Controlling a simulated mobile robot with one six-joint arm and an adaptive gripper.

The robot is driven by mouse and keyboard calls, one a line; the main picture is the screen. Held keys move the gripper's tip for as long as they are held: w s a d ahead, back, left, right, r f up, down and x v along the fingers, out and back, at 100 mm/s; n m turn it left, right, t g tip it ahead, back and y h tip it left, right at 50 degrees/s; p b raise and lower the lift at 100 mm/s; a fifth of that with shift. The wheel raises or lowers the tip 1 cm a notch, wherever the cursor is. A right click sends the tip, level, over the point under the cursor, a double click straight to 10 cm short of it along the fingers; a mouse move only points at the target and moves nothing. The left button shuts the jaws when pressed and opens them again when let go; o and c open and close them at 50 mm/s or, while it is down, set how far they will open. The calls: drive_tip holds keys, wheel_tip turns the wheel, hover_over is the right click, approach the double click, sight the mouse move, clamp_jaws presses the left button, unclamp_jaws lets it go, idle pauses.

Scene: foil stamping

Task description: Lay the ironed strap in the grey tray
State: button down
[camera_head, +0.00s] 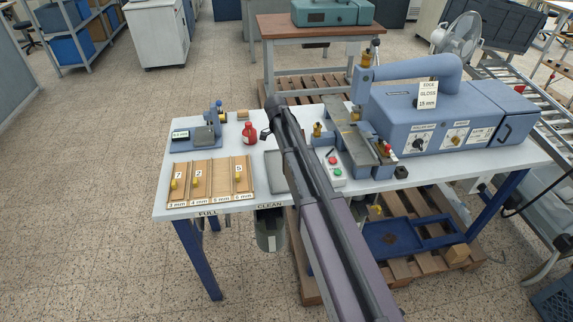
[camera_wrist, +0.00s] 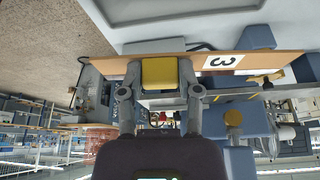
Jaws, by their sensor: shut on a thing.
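My gripper (camera_wrist: 160,78) is shut on the yellow grip block of a long flat tan strap (camera_wrist: 105,68) in the wrist view. The strap carries a white card with an upside-down 3. It lies across the fingertips, clear on both sides of them; whether it is ironed I cannot tell. In the head view my arm hides most of the gripper, and I cannot make out the strap. The grey tray (camera_head: 274,176) lies on the white table, partly covered by my arm. Its visible left part is empty.
Left of the tray is a tan rack (camera_head: 213,184) with numbered, yellow-knobbed strips and mm labels. A red bottle (camera_head: 249,133) and a small blue gauge (camera_head: 200,135) stand behind. The blue machine (camera_head: 425,115) fills the right side, with a button box (camera_head: 335,170) before it.

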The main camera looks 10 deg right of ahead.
drive_tip(key=shift+n, duration=0.5)
drive_tip(key=a+f+b, duration=0.3)
drive_tip(key=f, duration=0.1)
drive_tip(key=shift+s+a, duration=0.15)
drive_tip(key=shift+s, duration=0.15)
drive_tip(key=shift+s+a+f+t+b, duration=0.1)
drive_tip(key=shift+a+f+t+b, duration=0.25)
drive_tip(key=shift+a, duration=0.25)
drive_tip(key=shift+f, duration=0.3)
drive_tip(key=shift+f+b, duration=2.7)
drive_tip(key=shift+b, duration=0.3)
drive_tip(key=shift+f, duration=0.25)
drive_tip(key=shift+c, duration=1)
unclamp_jaws()
